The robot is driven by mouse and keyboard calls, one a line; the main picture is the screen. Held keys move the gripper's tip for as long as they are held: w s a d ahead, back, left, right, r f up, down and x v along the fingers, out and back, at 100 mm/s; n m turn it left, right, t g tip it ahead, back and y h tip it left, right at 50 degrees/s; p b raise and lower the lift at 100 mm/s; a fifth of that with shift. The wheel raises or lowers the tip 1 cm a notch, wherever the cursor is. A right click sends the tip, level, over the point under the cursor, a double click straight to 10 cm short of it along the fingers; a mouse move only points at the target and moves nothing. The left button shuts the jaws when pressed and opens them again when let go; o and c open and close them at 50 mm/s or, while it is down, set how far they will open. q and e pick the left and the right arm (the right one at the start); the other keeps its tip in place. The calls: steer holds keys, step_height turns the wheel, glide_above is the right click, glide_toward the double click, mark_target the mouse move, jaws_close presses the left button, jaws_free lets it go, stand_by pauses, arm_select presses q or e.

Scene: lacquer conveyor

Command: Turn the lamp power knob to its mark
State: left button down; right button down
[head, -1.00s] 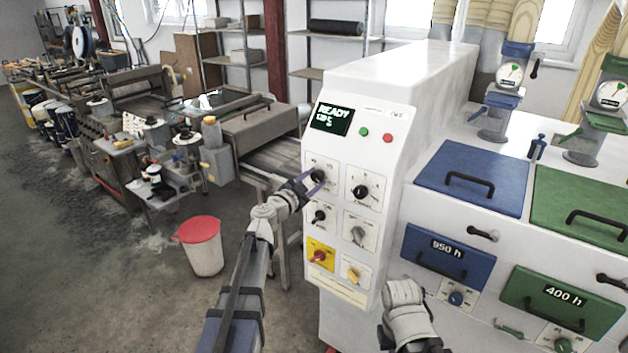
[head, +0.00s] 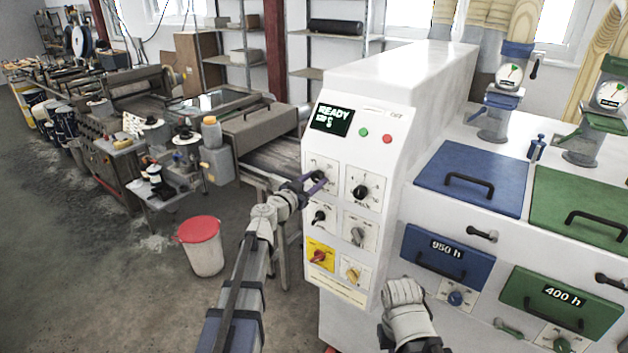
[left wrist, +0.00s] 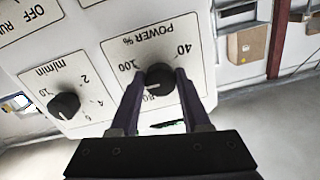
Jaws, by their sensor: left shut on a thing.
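The POWER % knob (left wrist: 160,79) is a round black knob on a white dial plate (left wrist: 119,50) with printed numbers. My left gripper (left wrist: 158,77) has its two dark fingers on either side of the knob and is shut on it. The fingers cover part of the scale. In the head view my left gripper (head: 315,181) is at the upper left dial of the white control cabinet (head: 390,75). My right gripper is mostly out of view; only its wrist shows low in the picture.
A m/min knob (left wrist: 64,105) sits close beside the power dial. Other knobs, including a red one on a yellow plate (head: 319,257), are below and beside it. The cabinet display (head: 331,119) reads READY. A red-lidded bin (head: 201,230) stands on the floor to the left.

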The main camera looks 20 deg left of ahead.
arm_select(q)
steer(key=n, duration=1)
steer(key=shift+n, duration=0.3)
steer(key=n, duration=0.5)
steer(key=shift+g+h, duration=0.3)
steer(key=shift+h, duration=0.1)
steer(key=n, duration=0.4)
steer(key=shift+r+n, duration=0.1)
steer(key=shift+n, duration=0.2)
steer(key=n, duration=1)
steer(key=shift+n, duration=0.4)
steer(key=n, duration=0.5)
steer(key=shift+b, duration=0.3)
steer(key=shift+n+t, duration=0.4)
steer(key=shift+n, duration=2.4)
